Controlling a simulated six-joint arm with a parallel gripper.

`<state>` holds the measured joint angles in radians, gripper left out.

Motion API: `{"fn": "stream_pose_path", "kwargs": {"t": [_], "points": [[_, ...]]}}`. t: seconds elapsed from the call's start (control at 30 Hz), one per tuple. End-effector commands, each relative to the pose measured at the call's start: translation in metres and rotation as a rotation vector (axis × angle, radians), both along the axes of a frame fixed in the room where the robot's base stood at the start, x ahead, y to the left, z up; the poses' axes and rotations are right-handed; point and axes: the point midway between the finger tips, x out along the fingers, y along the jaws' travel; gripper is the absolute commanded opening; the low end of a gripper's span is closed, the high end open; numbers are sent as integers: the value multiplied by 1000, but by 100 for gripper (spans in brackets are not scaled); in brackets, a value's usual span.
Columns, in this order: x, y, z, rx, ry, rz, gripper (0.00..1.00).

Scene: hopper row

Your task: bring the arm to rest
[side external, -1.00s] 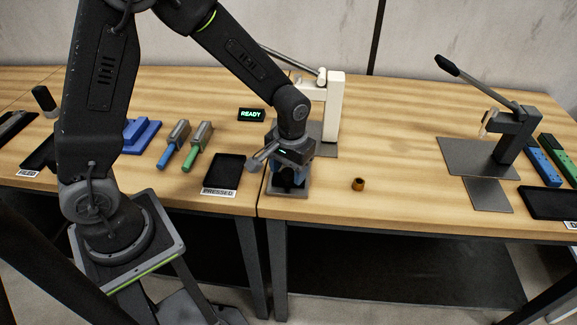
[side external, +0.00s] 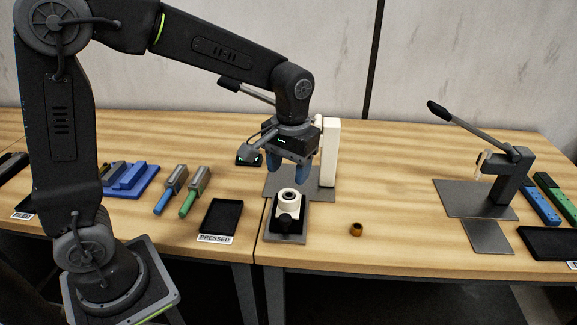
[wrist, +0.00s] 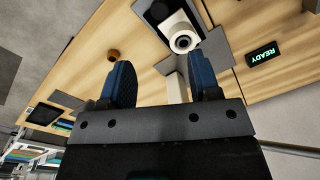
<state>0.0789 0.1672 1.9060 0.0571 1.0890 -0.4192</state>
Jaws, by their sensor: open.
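My gripper (side external: 292,170) is raised above the table in the side view, its blue fingers spread apart with nothing between them. Both blue fingers also show in the wrist view (wrist: 160,85), with a gap between them. Below it, apart from the fingers, a white round part with a dark centre (side external: 289,197) sits on a dark grey fixture plate (side external: 286,238). The white part also shows in the wrist view (wrist: 182,40).
A white press (side external: 329,150) stands just behind my gripper, partly hidden. A brass ring (side external: 356,229) lies on the open table to the right. A lever press (side external: 510,180) stands further right. An empty black tray (side external: 221,217) marked PRESSED is at left.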

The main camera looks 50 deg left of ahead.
Motion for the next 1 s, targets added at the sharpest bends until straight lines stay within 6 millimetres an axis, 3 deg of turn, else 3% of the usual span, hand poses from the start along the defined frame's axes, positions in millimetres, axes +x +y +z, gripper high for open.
{"fn": "stream_pose_path", "kwargs": {"t": [0.3, 0.43, 0.7, 1.0], "points": [[-1, 0, 2, -1, -4, -2, 57], [-13, 3, 15, -8, -44, -25, 57], [-81, 13, 59, -21, -244, -152, 57], [-148, 19, 68, 10, -444, -285, 57]]}}
